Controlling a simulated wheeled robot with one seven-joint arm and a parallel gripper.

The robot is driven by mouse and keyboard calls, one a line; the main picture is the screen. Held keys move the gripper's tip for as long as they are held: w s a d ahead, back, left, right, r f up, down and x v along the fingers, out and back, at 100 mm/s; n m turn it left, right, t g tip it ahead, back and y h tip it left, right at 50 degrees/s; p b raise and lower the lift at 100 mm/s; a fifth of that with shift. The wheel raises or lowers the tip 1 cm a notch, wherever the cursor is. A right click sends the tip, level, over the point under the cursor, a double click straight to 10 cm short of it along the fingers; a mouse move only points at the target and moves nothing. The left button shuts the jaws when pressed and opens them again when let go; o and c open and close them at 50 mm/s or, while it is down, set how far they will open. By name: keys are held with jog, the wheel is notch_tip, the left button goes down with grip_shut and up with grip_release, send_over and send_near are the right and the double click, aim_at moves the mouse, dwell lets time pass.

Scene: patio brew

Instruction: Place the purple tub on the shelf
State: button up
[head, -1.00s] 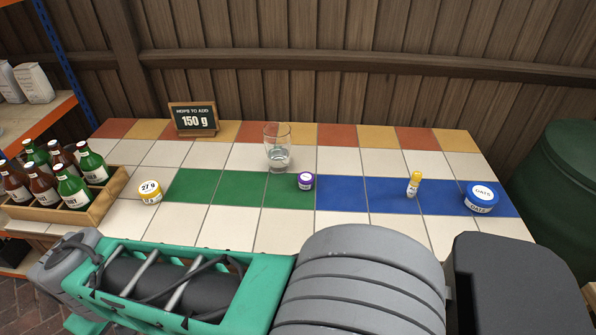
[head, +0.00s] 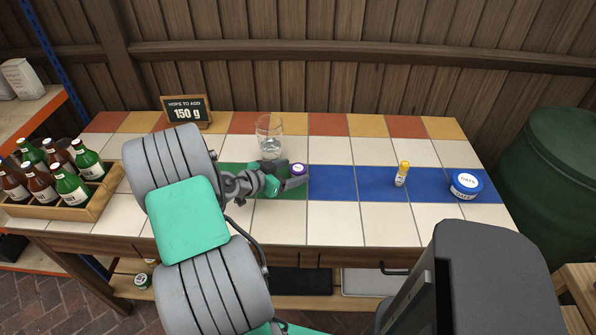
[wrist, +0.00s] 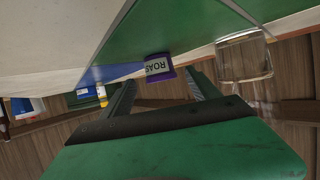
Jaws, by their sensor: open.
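The small purple tub (head: 299,169) with a white label stands on the tiled table, at the right end of the green strip. My gripper (head: 292,179) is at the tub, open. In the wrist view the tub (wrist: 160,68) shows between the two spread fingers of my gripper (wrist: 164,92), with gaps on both sides. An orange-edged rack shelf (head: 22,124) stands at the far left beyond the bottle crate. A lower wooden shelf (head: 190,296) shows under the table.
A clear glass (head: 269,140) stands close behind my gripper. A yellow-capped bottle (head: 402,174) and a blue tub (head: 466,186) stand on the blue strip. A bottle crate (head: 92,205) is at left, a sign (head: 187,111) at back.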

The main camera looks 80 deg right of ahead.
aim_at(297, 168)
jog(key=x, duration=0.3)
jog(key=shift+d, duration=0.15)
grip_shut()
dwell(0.6)
jog(key=shift+r, duration=0.15)
